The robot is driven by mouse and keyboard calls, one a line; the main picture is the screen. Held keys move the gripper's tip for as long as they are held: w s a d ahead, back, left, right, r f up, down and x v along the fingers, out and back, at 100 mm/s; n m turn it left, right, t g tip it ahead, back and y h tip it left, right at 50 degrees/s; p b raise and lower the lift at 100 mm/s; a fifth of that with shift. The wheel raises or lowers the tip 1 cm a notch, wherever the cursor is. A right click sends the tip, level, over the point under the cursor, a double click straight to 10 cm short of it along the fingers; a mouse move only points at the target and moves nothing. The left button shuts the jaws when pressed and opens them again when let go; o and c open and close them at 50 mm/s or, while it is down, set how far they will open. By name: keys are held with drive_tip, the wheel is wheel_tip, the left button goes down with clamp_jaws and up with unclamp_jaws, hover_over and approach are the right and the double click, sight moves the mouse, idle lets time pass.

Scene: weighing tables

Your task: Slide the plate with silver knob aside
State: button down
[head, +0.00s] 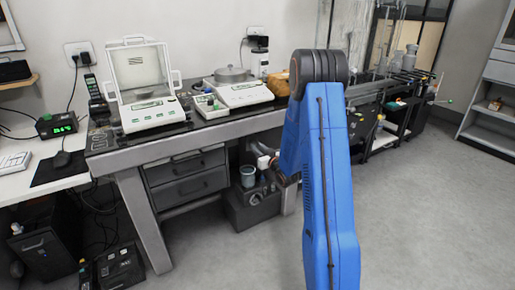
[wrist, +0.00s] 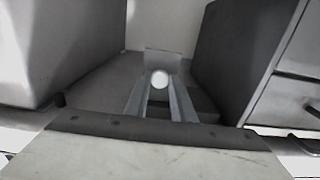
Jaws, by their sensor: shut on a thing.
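A pale round silver knob (wrist: 160,77) shows in the middle of the wrist view, in front of a small light grey plate (wrist: 164,58). My gripper (wrist: 160,88) reaches up to it, with one finger on each side of the knob, and is shut on it. The plate's lower part is hidden behind the knob and fingers. In the head view my blue arm reaches down towards the space under the weighing table, and I cannot make out the knob or plate there.
The weighing table (head: 185,138) carries a lidded balance (head: 150,112) and a second balance (head: 246,94). Drawers (head: 188,178) hang below it; a dark box (head: 254,207) with a grey cup (head: 248,175) stands under it. The floor (head: 425,190) at right is clear.

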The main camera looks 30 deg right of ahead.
drive_tip(key=a, duration=0.8)
drive_tip(key=shift+s, duration=0.15)
drive_tip(key=c, duration=1.5)
unclamp_jaws()
